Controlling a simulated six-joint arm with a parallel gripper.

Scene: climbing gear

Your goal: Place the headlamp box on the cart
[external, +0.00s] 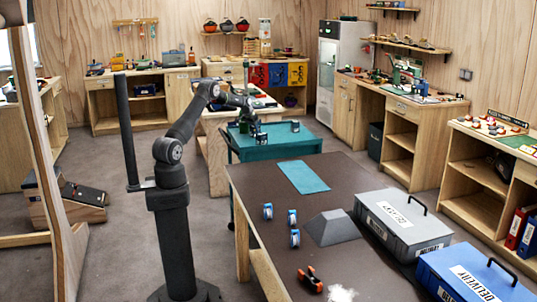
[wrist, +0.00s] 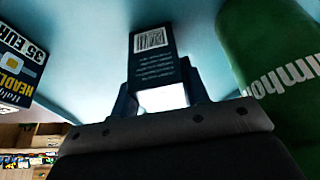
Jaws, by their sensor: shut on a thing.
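My gripper (external: 254,130) is over the teal cart (external: 297,144), near its far-left part. In the wrist view my gripper (wrist: 160,84) is shut on a dark blue box (wrist: 153,52) with a white barcode and small print. This looks like a headlamp box, seen from its back or side. Another dark box (wrist: 20,68) at the left edge of the wrist view reads "35 EUR" and "HEADL". A small dark box (external: 295,126) stands on the cart's right side. I cannot tell whether the held box touches the cart top.
A large green cylinder (wrist: 275,75) with white lettering is close on the right in the wrist view. In front of the cart is a brown table (external: 262,190) with a teal mat (external: 303,177), a grey wedge (external: 332,228), tape rolls and a grey delivery case (external: 405,222).

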